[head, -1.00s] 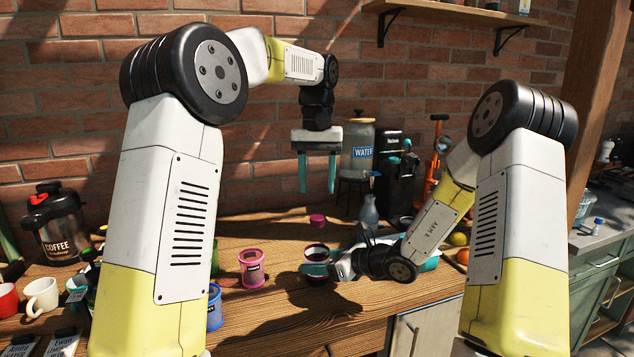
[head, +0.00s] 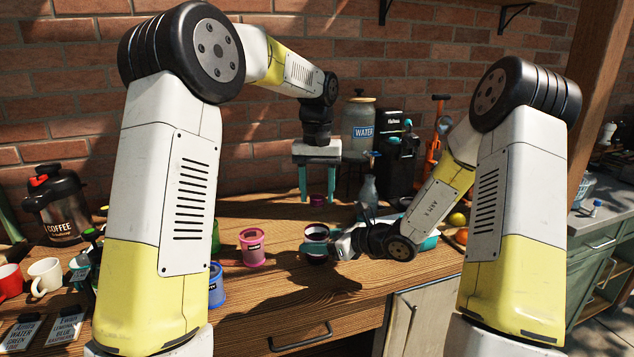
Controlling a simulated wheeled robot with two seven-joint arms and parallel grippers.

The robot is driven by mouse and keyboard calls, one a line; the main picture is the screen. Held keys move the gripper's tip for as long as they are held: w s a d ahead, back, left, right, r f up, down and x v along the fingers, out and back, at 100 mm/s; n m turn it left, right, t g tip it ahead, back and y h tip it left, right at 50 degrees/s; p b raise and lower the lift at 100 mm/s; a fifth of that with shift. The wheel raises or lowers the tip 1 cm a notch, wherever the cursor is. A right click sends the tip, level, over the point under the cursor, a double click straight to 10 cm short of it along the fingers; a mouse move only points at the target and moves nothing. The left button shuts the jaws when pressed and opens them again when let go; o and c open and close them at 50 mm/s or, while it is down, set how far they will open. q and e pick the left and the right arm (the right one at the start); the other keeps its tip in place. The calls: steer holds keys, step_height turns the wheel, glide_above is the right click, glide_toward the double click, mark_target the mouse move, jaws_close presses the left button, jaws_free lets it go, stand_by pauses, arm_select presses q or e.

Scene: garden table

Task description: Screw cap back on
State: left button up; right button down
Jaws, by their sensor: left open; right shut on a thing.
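The open container (head: 317,229) with a purple rim stands on the wooden table, near the middle of the head view. My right gripper (head: 316,247) is shut on it from the right, its teal fingers low around the body. A small magenta cap (head: 317,200) lies on the table behind the container. My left gripper (head: 317,198) points straight down with its fingers apart. The cap shows between its fingertips; I cannot tell whether they touch it.
A pink cup (head: 252,246) and a blue cup (head: 216,285) stand left of the container. A glass bottle (head: 369,192) stands behind at right, near a water dispenser (head: 357,130) and a black machine (head: 393,160). The table front (head: 290,305) is clear.

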arm_select(q)
jaws_close()
stand_by(0.3)
steer(key=shift+o, duration=0.8)
jaws_free()
step_height(320, 180, up, 12)
